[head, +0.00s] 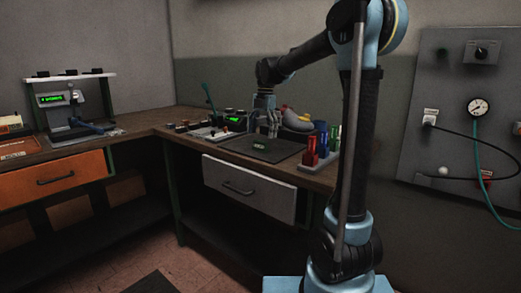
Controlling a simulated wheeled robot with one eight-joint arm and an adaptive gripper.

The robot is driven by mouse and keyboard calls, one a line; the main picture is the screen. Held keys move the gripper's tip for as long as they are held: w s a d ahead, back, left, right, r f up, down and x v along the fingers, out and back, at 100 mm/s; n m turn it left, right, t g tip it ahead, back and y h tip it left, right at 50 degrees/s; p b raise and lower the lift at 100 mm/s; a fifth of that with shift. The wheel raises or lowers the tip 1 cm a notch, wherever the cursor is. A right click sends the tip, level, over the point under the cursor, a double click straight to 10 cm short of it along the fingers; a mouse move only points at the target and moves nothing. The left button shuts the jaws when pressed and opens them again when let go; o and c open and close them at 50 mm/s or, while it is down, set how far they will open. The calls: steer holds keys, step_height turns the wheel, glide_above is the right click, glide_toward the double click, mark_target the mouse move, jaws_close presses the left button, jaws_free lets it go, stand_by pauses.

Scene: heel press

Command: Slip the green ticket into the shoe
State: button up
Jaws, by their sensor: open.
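A small greenish piece that looks like the green ticket (259,145) lies on the dark mat (262,152) on the right-hand bench. A grey, rounded thing that looks like the shoe (296,121) stands at the back of the mat, with yellow and red showing near its top. My gripper (267,133) points down above the back of the mat, left of the shoe and beyond the ticket. It is open, and I see nothing held in it. The shoe's opening is too small to make out.
A rack with red, blue and green cylinders (318,150) stands right of the mat. A black device with green lights (235,119) and a light tray (211,134) are to its left. A machine (70,105) stands on the left bench. Floor before the benches is open.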

mark_target(260, 142)
steer(key=shift+s+a+f, duration=0.1)
steer(key=shift+s+f, duration=0.05)
steer(key=shift+f, duration=0.6)
steer(key=shift+s+a+f, duration=0.1)
steer(key=shift+a+f, duration=0.05)
steer(key=shift+f, duration=0.65)
steer(key=shift+s+a+f, duration=0.1)
steer(key=shift+s+f, duration=0.05)
steer(key=shift+f, duration=0.6)
steer(key=shift+c, duration=0.3)
steer(key=c, duration=0.8)
steer(key=shift+r, duration=0.1)
